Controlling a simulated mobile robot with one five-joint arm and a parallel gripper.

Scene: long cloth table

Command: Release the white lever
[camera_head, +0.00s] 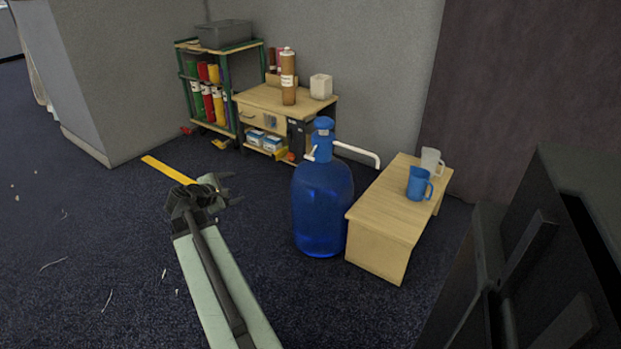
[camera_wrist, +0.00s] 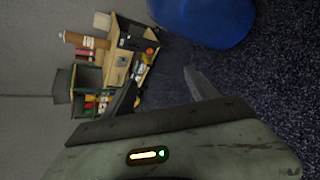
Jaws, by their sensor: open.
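A large blue water bottle (camera_head: 321,205) stands upright on the carpet, with a blue pump head (camera_head: 323,130) on top. A small white lever (camera_head: 312,153) sticks out at the left of the pump head. A white spout (camera_head: 360,152) reaches out to the right. My gripper (camera_head: 232,188) is open and empty, to the left of the bottle and apart from it. In the wrist view, which is turned sideways, the bottle (camera_wrist: 205,18) shows only in part at the top edge, beyond my open fingers (camera_wrist: 162,88). The lever is out of that view.
A low wooden table (camera_head: 396,205) right of the bottle holds a blue mug (camera_head: 418,183) and a clear mug (camera_head: 431,161). A wooden cabinet (camera_head: 270,99) and a green-framed shelf (camera_head: 223,90) stand behind. A yellow strip (camera_head: 167,169) lies near my gripper. Carpet is free at left.

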